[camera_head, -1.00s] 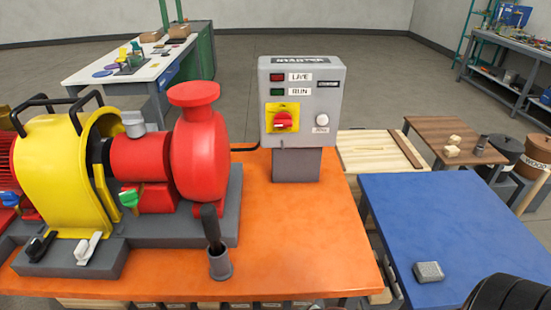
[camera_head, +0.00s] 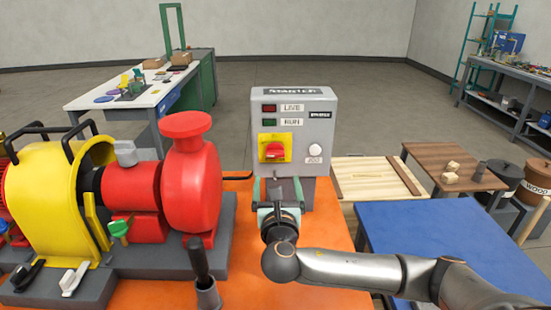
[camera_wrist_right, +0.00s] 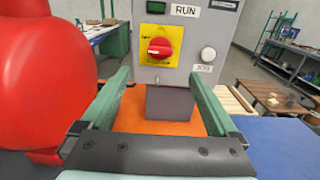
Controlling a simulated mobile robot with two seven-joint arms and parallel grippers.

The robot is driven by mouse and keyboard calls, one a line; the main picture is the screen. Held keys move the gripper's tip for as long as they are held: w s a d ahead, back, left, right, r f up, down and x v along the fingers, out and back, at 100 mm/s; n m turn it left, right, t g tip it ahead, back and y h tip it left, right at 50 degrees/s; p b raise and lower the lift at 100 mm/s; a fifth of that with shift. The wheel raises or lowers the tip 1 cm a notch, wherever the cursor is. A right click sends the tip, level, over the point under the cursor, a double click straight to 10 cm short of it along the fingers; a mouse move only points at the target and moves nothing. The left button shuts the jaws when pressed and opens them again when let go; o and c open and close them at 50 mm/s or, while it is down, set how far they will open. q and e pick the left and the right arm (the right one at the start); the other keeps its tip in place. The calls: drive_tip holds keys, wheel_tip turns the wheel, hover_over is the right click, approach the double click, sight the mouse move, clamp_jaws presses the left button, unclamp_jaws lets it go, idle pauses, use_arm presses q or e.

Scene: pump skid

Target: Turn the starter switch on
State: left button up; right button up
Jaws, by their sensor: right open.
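The grey starter box (camera_head: 321,152) stands on a post at the back of the orange table. Its red rotary switch (camera_head: 275,151) sits on a yellow plate (camera_head: 262,140) on the front face, and also shows in the right wrist view (camera_wrist_right: 160,48). A white JOG button (camera_head: 315,151) is to the switch's right. My right gripper (camera_head: 279,190) is in front of the box, below the switch, pointing at it. My left gripper is not in view.
The red pump (camera_head: 192,180) with its yellow guard (camera_head: 45,205) stands close on the left. A dark upright lever (camera_head: 199,260) rises near the front of the orange table (camera_head: 340,226).

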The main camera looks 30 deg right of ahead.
sight(275, 155)
drive_tip(key=p+x, duration=0.1)
drive_tip(key=x, duration=1.1)
drive_tip(key=shift+w+d, duration=0.1)
drive_tip(key=c, duration=1.4)
